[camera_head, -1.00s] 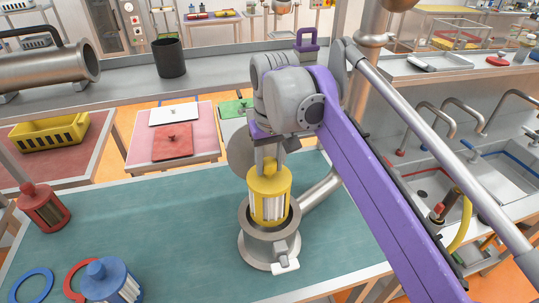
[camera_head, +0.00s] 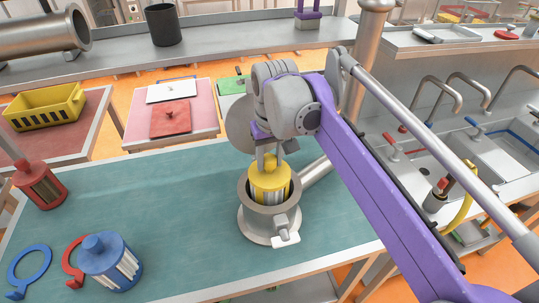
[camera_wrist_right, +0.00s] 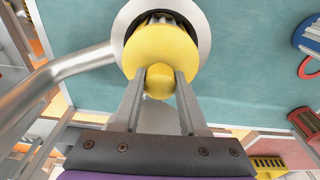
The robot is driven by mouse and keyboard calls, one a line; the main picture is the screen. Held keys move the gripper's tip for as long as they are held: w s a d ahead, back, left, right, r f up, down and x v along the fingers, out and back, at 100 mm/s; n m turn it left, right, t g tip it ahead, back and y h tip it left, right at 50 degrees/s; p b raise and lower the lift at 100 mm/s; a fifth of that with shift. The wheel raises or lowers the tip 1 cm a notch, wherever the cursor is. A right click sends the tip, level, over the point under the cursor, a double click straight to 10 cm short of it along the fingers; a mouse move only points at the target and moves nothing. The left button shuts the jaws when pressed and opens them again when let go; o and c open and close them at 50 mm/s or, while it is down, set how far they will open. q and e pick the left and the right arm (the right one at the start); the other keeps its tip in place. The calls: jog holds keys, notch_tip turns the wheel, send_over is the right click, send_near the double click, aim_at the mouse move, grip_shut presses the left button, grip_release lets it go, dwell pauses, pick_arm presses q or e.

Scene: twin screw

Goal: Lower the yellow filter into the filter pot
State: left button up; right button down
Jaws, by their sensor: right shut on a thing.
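The yellow filter (camera_head: 268,178) is upright and partly inside the metal filter pot (camera_head: 268,222). Its yellow top and the upper part of its pale ribbed body stand above the pot's rim; the lower part is hidden. My right gripper (camera_head: 270,158) is above it, shut on the knob of the filter. In the right wrist view the two fingers (camera_wrist_right: 160,85) hold the knob, with the yellow filter (camera_wrist_right: 160,45) and the rim of the filter pot (camera_wrist_right: 119,25) beyond. My left gripper is not in view.
A blue filter (camera_head: 112,262), a red filter (camera_head: 41,184), a blue ring (camera_head: 30,268) and a red ring (camera_head: 72,258) are at the left of the green table (camera_head: 180,215). A pipe (camera_head: 314,173) leaves the pot toward the upper right.

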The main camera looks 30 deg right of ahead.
aim_at(270, 173)
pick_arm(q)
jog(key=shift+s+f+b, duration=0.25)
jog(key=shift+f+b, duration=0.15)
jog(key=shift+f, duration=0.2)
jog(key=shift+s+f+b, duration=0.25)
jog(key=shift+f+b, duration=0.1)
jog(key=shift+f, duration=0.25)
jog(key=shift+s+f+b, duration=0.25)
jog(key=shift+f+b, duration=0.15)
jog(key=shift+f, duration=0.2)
pick_arm(e)
jog(key=shift+f, duration=2.7)
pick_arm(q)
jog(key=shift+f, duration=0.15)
pick_arm(e)
jog(key=shift+f, duration=0.3)
jog(key=shift+c, duration=1.8)
grip_release()
jog(key=r, duration=0.7)
jog(key=s+r, duration=0.1)
jog(key=r, duration=0.2)
jog(key=shift+s+a+r+p, duration=0.1)
jog(key=shift+a+r+p, duration=0.05)
jog(key=shift+r+p, duration=0.25)
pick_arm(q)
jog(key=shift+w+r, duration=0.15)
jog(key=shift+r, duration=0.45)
